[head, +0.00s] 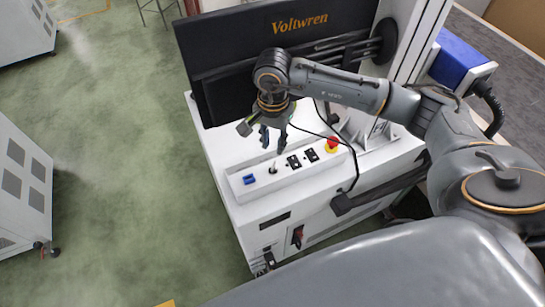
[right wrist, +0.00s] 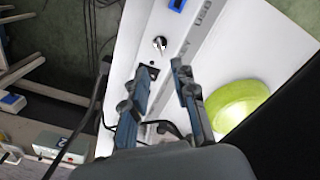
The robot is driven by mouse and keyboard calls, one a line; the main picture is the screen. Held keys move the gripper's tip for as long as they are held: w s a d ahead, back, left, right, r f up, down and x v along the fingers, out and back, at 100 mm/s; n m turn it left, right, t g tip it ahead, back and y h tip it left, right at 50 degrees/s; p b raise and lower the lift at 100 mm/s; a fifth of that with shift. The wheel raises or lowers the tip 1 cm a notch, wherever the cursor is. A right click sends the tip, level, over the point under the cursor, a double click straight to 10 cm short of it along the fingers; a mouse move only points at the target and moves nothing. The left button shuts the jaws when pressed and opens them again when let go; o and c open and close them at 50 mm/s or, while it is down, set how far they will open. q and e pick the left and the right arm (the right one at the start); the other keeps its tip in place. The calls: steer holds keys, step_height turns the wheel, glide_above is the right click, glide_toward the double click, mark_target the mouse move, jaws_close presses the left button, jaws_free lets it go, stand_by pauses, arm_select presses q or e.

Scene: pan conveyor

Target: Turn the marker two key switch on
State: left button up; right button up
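The key switch (head: 272,169) is a small round knob on the white control panel (head: 240,191), between a blue part (head: 255,179) and a black switch (head: 293,161). In the right wrist view the key switch (right wrist: 159,43) looks silver, beyond my fingertips. No marker number is legible, and I cannot tell the switch's set position. My right gripper (head: 274,145) hangs over the panel, above and apart from the key switch. Its fingers are apart and empty; the wrist view shows the open gripper (right wrist: 164,80) too. My left gripper is not in view.
A second black switch (head: 311,155) and a red emergency button (head: 332,143) sit on the panel's right. A black monitor marked Voltwren (head: 285,40) stands behind my gripper. A dark cable hangs nearby. A yellow-green round thing (right wrist: 235,105) lies beside my fingers in the wrist view.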

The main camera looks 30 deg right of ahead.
mark_target(273, 164)
step_height(273, 164, down, 9)
steer(key=shift+r+p, duration=0.1)
steer(key=shift+p, duration=0.8)
jaws_close()
